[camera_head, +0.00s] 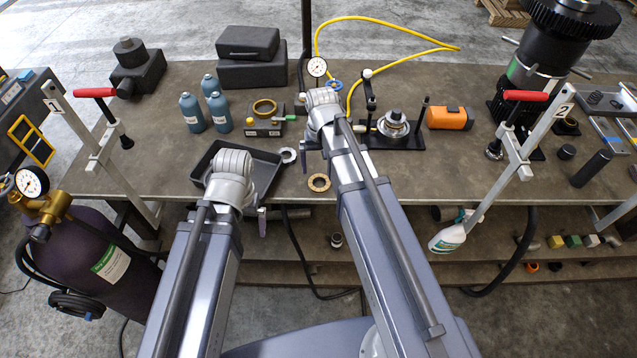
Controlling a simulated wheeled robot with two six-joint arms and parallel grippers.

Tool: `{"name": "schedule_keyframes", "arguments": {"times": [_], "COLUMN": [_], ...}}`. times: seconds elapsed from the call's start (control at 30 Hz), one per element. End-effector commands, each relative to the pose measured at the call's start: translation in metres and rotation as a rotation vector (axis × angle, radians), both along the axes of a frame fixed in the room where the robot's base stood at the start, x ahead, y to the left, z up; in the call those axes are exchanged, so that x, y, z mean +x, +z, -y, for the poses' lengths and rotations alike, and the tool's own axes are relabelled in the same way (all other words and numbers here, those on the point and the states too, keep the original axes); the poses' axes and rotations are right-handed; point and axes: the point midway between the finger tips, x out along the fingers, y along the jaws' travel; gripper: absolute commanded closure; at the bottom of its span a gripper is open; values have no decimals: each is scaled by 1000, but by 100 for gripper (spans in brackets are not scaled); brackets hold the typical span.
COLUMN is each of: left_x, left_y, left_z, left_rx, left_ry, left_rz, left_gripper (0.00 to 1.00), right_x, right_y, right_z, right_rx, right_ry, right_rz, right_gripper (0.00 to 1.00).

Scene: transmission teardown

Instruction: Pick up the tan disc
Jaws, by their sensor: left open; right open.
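The tan disc (319,182) lies flat near the front edge of the table, with a hole in its middle. It is just left of my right forearm and looks uncovered.
A black tray (268,158) and a grey ring (289,155) are close by. Blue bottles (217,107), a brass-ringed fixture (263,126), a metal hub (394,125) and an orange block (449,117) stand farther back. Clamp frames stand at both sides. A yellow hose (385,22) crosses behind.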

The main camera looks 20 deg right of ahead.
Motion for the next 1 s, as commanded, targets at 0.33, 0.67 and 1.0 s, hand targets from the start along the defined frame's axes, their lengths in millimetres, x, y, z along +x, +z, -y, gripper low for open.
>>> {"name": "schedule_keyframes", "arguments": {"times": [0.33, 0.67, 1.0], "left_x": [0, 0, 0], "left_y": [-17, -49, -68], "left_z": [0, 0, 0], "left_rx": [1, 1, 1], "left_ry": [-3, -2, -1], "left_rz": [0, 0, 0], "left_gripper": [0, 0, 0], "right_x": [0, 4, 3], "right_y": [-16, -49, -67], "right_z": [-1, -3, -3], "right_rx": [0, 0, 0], "right_ry": [1, 2, 1], "right_rz": [0, 0, 0], "right_gripper": [0, 0, 0]}}
